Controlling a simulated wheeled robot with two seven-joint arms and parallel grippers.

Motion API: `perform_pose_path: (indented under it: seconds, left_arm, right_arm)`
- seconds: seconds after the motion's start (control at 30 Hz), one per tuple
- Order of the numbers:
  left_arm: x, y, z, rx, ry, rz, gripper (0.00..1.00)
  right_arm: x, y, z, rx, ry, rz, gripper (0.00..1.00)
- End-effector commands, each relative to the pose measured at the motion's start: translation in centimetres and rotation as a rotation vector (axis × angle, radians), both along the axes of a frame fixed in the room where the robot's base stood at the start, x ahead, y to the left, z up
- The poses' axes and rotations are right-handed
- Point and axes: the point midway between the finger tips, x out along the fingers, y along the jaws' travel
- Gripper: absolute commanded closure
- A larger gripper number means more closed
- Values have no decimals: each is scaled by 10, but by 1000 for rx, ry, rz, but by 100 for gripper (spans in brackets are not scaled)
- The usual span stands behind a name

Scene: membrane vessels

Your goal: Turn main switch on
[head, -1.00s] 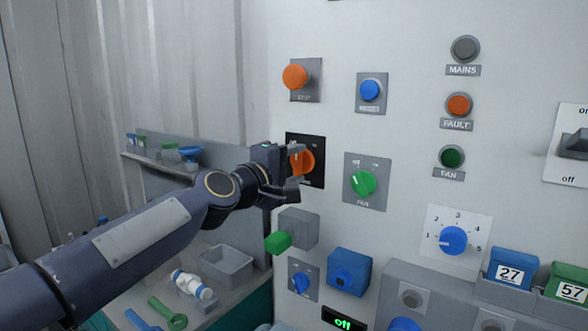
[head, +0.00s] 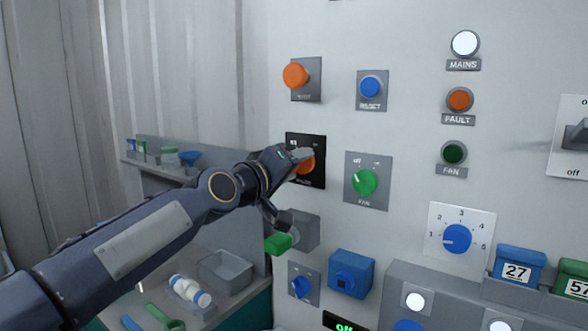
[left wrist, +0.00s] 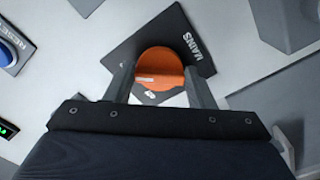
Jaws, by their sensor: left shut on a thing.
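The main switch is an orange rotary knob (head: 308,167) on a black plate (head: 319,145) on the white panel. In the left wrist view the same orange knob (left wrist: 160,62) sits on its black plate marked MAINS. My left gripper (head: 299,168) is shut on the knob, with one finger on each side of it, and looks rolled over. The gripper hides part of the knob and plate in the head view. The MAINS lamp (head: 465,43) above right glows white. My right gripper is not in view.
A green FAN knob (head: 364,182) is just right of the switch. An orange push button (head: 295,75) and a blue RESET button (head: 371,86) are above. A grey box with a green end (head: 278,243) sits below the gripper. A shelf (head: 165,168) stands left.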

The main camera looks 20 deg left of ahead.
Motion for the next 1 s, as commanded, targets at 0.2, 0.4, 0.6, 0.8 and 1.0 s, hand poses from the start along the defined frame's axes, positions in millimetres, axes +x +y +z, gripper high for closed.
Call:
perform_pose_path:
  seconds: [0.2,0.4,0.6,0.8,1.0]
  left_arm:
    - [0,-1,-2,16,-1,-1,74]
    - [0,0,-2,17,-1,-1,74]
    - [0,0,-2,15,-2,-1,33]
    - [0,0,-1,13,-3,-1,29]
    - [-7,3,-1,12,-4,0,29]
  right_arm:
    - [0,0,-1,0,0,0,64]
    - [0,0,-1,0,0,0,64]
    - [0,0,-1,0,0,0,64]
    - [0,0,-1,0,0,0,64]
    - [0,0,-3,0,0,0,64]
